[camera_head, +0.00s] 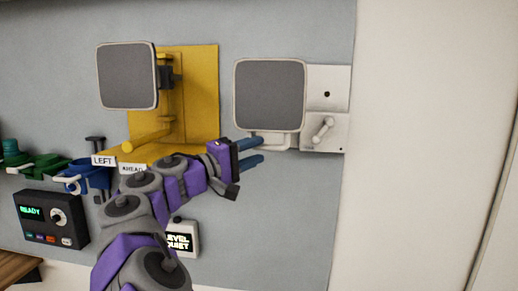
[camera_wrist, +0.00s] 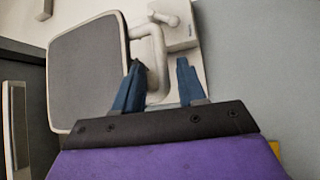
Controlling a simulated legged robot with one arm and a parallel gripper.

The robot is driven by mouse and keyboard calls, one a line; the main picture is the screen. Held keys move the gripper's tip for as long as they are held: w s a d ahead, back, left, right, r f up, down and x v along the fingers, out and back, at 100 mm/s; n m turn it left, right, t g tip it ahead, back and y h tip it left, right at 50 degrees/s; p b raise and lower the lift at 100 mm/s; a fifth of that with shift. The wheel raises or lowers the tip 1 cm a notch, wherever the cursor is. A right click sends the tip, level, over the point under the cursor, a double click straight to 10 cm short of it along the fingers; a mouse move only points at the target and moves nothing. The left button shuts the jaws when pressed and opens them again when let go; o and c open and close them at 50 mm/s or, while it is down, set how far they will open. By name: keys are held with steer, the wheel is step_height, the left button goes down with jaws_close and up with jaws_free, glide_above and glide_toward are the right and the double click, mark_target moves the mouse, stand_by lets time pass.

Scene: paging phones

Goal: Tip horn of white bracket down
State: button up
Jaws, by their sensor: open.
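The white bracket (camera_head: 333,77) is fixed to the grey wall at the right in the head view. Its horn (camera_head: 269,95) has a dark grey square face with a pale rim and stands in front of the bracket's left side. My gripper (camera_head: 252,152) is open, with its blue fingers just below the horn's lower edge. In the wrist view the horn (camera_wrist: 88,70) is at the left, and a white bent bar (camera_wrist: 155,55) runs down toward the gap between my fingers (camera_wrist: 160,90). I cannot tell whether a finger touches the bar.
A yellow bracket (camera_head: 204,80) with a similar horn (camera_head: 127,76) is to the left. Blue and green brackets (camera_head: 45,163) are further left. Bare wall lies below the white bracket.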

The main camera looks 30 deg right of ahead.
mark_target(269, 148)
steer(key=x, duration=0.4)
steer(key=f+x, duration=0.1)
steer(key=x, duration=0.1)
steer(key=shift+s+d+r, duration=0.1)
steer(key=shift+s+d, duration=0.25)
steer(key=shift+d, duration=0.1)
steer(key=a, duration=0.3)
steer(key=shift+w+r, duration=0.1)
steer(key=shift+a, duration=0.25)
steer(key=shift+c, duration=0.6)
steer(key=shift+a, duration=0.1)
steer(key=shift+c, duration=0.8)
steer(key=shift+d, duration=1)
jaws_close()
